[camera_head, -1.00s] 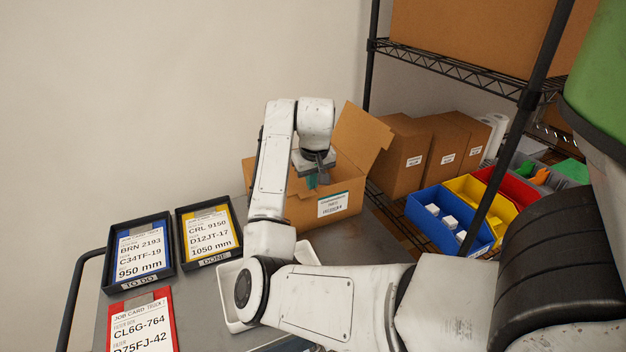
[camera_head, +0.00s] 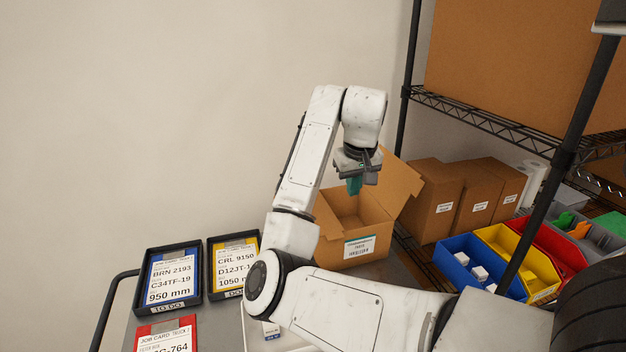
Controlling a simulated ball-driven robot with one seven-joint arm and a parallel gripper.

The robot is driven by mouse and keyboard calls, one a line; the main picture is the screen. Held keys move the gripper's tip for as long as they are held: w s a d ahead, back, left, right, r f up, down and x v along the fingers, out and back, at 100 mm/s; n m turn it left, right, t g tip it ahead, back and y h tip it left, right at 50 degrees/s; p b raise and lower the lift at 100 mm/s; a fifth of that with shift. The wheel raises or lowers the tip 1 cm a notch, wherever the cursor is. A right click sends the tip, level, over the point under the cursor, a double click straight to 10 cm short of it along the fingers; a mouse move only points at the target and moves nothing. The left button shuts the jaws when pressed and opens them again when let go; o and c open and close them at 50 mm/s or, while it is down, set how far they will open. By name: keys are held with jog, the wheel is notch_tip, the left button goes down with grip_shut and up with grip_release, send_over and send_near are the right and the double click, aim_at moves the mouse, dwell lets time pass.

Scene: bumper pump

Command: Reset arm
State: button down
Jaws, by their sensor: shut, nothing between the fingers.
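My gripper (camera_head: 355,184) points down above the open cardboard box (camera_head: 366,246) on the cart. Its teal fingers are shut with nothing between them. The fingertips are near the level of the box's raised flap and apart from the box floor. My white arm bends up from the lower right and hides part of the cart and the box's left side.
A TO DO tray (camera_head: 197,293) and a DONE tray (camera_head: 214,247) hold job cards at the left. A red job card (camera_head: 165,334) lies in front. A wire shelf (camera_head: 480,113) with boxes and coloured bins (camera_head: 467,264) stands at the right.

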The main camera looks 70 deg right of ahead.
jog(key=w+a+f+n+t+h, duration=0.25)
jog(key=w+a+f+n, duration=0.35)
jog(key=a+f, duration=0.65)
jog(key=a+f+n+y, duration=0.1)
jog(key=a+f, duration=0.2)
jog(key=a, duration=0.4)
jog(key=s+a+f+n+t+y, duration=0.1)
jog(key=a+f+y, duration=0.15)
jog(key=a, duration=0.35)
jog(key=a+f+n, duration=0.1)
jog(key=a+f, duration=0.3)
jog(key=a, duration=0.3)
jog(key=s+a+f+n+y, duration=0.1)
jog(key=s+a+f+y, duration=0.2)
jog(key=a, duration=0.4)
jog(key=s+d+f+g+h+b, duration=0.1)
jog(key=s+f+g+b, duration=0.3)
jog(key=s+f, duration=0.5)
jog(key=shift+s+d+f+m+b, duration=0.25)
jog(key=shift+s+d+m+b, duration=0.15)
jog(key=shift+s+d, duration=0.3)
